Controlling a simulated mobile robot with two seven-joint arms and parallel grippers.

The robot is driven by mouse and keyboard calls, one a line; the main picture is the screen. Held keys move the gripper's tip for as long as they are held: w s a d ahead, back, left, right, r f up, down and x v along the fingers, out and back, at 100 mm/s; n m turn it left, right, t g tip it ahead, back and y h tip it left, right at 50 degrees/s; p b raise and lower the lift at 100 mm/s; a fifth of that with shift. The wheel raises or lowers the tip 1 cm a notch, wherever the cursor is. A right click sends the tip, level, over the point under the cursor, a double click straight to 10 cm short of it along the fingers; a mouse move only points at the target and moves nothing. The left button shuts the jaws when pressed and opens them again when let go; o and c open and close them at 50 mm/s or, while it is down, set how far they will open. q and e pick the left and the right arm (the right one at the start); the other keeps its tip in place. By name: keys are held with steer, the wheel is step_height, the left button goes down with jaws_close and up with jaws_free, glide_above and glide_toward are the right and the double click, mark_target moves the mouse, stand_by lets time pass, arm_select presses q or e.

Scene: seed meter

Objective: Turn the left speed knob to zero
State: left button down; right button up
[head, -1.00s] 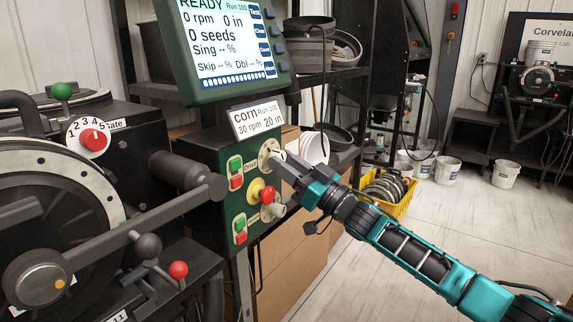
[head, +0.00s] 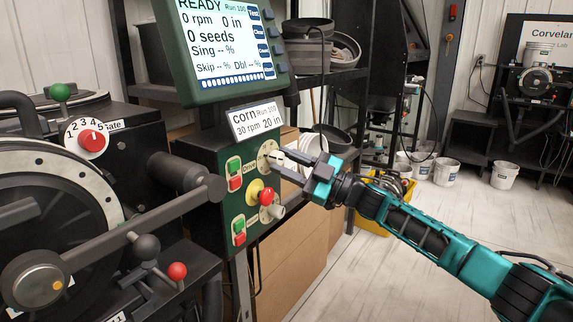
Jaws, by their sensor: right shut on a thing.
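The green control box (head: 212,147) carries an upper round pale dial (head: 265,149) beside a label that seems to read "Drive". A light-coloured speed knob (head: 278,156) stands out from this dial, mostly hidden by my fingers. My right gripper (head: 279,162) reaches in from the right, with one finger above and one below the knob, shut on it. The knob's pointer and the dial's scale are too covered to read. A second pale knob (head: 277,211) sits on a lower dial, apart from the gripper. My left gripper is not in view.
A red mushroom button (head: 267,196) on a yellow base sits just below my fingers. Green and red push buttons (head: 234,174) are to the left. The display (head: 222,42) and a corn card (head: 254,120) stand above. The seed meter's black handle (head: 140,237) is left.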

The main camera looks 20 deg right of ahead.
steer(key=n+g, duration=0.1)
steer(key=n, duration=0.2)
steer(key=shift+d+r+n, duration=0.1)
steer(key=shift+n, duration=0.2)
steer(key=n+g, duration=0.1)
steer(key=n, duration=0.2)
steer(key=shift+w+r+g+p, duration=0.1)
steer(key=shift+r+g+p, duration=0.05)
steer(key=shift+g+p, duration=0.25)
steer(key=n, duration=0.1)
steer(key=n+h, duration=0.1)
steer(key=n, duration=0.1)
steer(key=shift+d+r+n+g+p, duration=0.1)
steer(key=shift+r+n+g+p, duration=0.1)
steer(key=shift+n+g+p, duration=0.15)
steer(key=shift+n+g+h+p, duration=0.25)
steer(key=shift+n+h+p, duration=0.15)
steer(key=shift+n, duration=0.45)
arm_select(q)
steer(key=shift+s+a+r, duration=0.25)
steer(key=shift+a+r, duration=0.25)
arm_select(e)
steer(key=shift+n, duration=0.5)
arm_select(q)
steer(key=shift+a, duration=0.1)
arm_select(e)
steer(key=o, duration=1)
